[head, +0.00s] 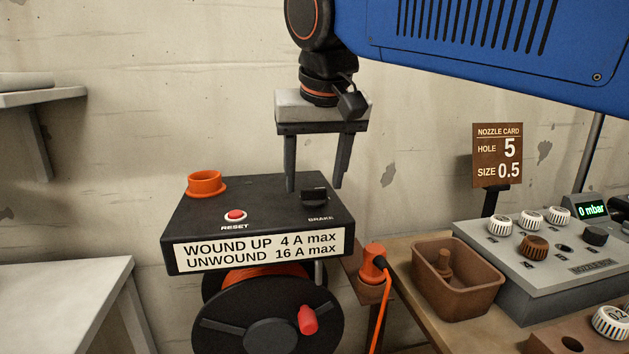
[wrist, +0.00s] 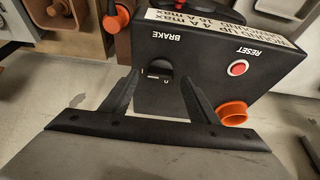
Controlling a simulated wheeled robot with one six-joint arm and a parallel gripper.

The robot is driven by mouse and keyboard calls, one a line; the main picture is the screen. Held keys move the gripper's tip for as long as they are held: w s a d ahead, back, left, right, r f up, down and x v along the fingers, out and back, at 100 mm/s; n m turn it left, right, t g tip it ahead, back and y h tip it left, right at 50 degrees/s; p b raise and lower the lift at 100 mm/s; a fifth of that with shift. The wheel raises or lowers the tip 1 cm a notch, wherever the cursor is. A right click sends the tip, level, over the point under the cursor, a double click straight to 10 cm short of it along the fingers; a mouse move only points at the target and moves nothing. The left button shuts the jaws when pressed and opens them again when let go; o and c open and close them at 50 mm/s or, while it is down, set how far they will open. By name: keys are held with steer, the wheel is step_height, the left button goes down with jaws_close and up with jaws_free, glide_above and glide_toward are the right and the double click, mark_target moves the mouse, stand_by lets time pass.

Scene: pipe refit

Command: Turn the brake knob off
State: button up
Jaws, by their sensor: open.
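The brake knob (head: 314,195) is a small black knob on the top of the black reel box (head: 250,205), near its right end by the word BRAKE. In the wrist view the knob (wrist: 158,76) shows with a light mark on its near side. My gripper (head: 314,188) is open over the box, with its two fingers pointing down. The fingertips are close to the knob, one towards each side of it. In the wrist view my gripper (wrist: 160,75) has the knob between its fingertips. I cannot tell whether either finger touches it.
The box also carries a red reset button (head: 235,215) and an orange socket ring (head: 205,183). The cable reel (head: 268,315) hangs below. An orange plug (head: 374,262), a brown bin (head: 455,290) and a grey control panel (head: 550,255) stand to the right.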

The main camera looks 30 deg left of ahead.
steer(key=shift+w+a+f, duration=0.15)
steer(key=shift+w+f, duration=0.05)
steer(key=shift+f, duration=0.45)
steer(key=shift+c, duration=0.3)
steer(key=c, duration=1)
